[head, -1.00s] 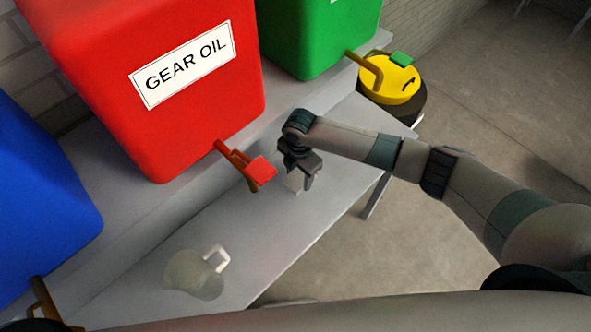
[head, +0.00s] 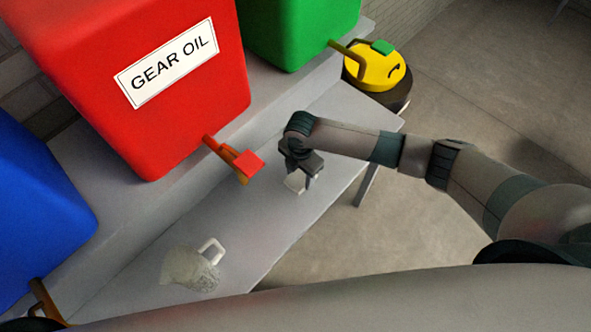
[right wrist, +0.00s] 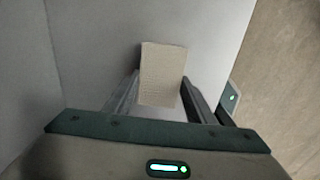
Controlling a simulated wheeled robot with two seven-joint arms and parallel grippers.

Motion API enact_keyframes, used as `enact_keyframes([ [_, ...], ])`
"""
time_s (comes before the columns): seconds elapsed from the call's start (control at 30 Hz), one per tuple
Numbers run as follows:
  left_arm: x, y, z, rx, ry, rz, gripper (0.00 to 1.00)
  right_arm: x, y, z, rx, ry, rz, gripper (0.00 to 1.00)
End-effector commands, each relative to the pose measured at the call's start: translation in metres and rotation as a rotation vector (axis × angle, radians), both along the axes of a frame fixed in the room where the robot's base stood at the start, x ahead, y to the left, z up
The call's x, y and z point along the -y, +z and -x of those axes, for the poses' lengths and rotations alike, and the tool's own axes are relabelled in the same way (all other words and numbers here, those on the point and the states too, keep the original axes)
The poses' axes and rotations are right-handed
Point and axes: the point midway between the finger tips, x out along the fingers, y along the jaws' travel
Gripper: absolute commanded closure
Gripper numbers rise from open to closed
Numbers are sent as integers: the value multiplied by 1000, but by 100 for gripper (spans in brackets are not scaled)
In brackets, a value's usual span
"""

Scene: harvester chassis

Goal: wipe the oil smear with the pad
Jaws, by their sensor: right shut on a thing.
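My right gripper (head: 303,174) is shut on a small pale pad (head: 294,184) over the grey bench (head: 240,225), to the right of the red tap. In the right wrist view the pad (right wrist: 163,75) is a beige, textured rectangle between the two fingers (right wrist: 160,93). I cannot tell whether the pad touches the bench top. I cannot make out an oil smear in either view; the gripper and pad hide part of the surface. My left gripper is not in view.
A red GEAR OIL tank (head: 150,80) with a red-handled tap (head: 248,162) overhangs the bench. A translucent jug (head: 190,268) stands near the front. Blue (head: 40,210) and green (head: 300,30) tanks flank the red one.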

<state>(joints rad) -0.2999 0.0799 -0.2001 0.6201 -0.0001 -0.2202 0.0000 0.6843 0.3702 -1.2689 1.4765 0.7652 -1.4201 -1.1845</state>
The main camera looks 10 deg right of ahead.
Motion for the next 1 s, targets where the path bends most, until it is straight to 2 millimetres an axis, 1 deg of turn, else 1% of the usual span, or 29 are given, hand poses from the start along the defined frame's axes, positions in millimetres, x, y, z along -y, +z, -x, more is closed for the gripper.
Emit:
enact_keyframes([
  [0.03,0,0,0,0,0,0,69,4,-2,4,-3,-1,4,68],
  [0.13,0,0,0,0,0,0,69,6,-3,8,-3,0,4,68],
  [0.53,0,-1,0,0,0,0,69,8,-5,11,-7,0,6,68],
  [0.67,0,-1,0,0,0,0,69,12,-5,14,-8,0,7,68],
  [1.0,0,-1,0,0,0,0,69,27,-4,35,-10,0,9,68],
])
